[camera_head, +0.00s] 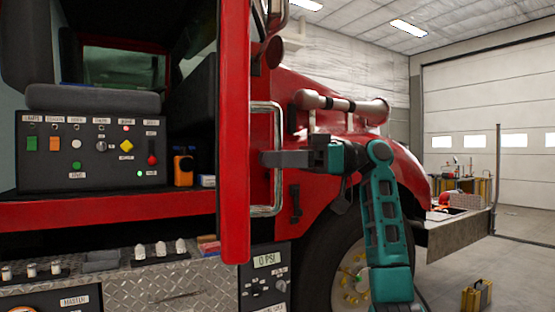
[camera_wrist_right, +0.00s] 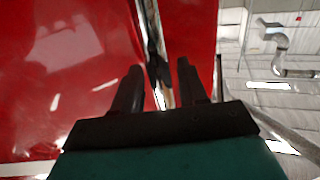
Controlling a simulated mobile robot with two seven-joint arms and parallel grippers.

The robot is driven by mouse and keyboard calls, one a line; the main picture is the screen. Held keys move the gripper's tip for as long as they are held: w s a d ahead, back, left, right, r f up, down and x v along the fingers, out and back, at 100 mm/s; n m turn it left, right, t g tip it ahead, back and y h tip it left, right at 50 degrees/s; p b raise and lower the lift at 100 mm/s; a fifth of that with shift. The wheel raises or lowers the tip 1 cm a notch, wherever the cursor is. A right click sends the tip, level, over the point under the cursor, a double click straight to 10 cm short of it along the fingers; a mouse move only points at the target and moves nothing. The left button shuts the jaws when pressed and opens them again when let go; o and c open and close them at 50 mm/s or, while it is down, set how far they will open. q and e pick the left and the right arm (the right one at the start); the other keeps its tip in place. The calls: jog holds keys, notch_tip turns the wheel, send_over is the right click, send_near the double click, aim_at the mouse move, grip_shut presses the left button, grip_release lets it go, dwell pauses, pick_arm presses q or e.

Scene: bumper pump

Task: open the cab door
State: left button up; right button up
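The red cab door (camera_head: 235,130) stands nearly edge-on in the head view, with the open cab interior showing to its left. A silver bar handle (camera_head: 279,120) runs upright beside its right side. My right gripper (camera_head: 268,159) reaches in from the right at the handle's mid-height. In the right wrist view the two dark fingers (camera_wrist_right: 158,78) are apart, with the silver bar (camera_wrist_right: 153,40) between them and a gap visible beside it. Contact with the bar cannot be told. The red panel (camera_wrist_right: 70,70) fills the left of that view. My left gripper is not in view.
A control panel (camera_head: 95,155) with labelled switches sits in the cab opening. A diamond-plate step (camera_head: 170,285) lies below. The truck's front wheel (camera_head: 345,275) and a grey bumper (camera_head: 455,237) are to the right. A yellow case (camera_head: 477,296) stands on the floor.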

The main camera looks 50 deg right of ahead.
jog(key=v, duration=1.3)
dwell(0.5)
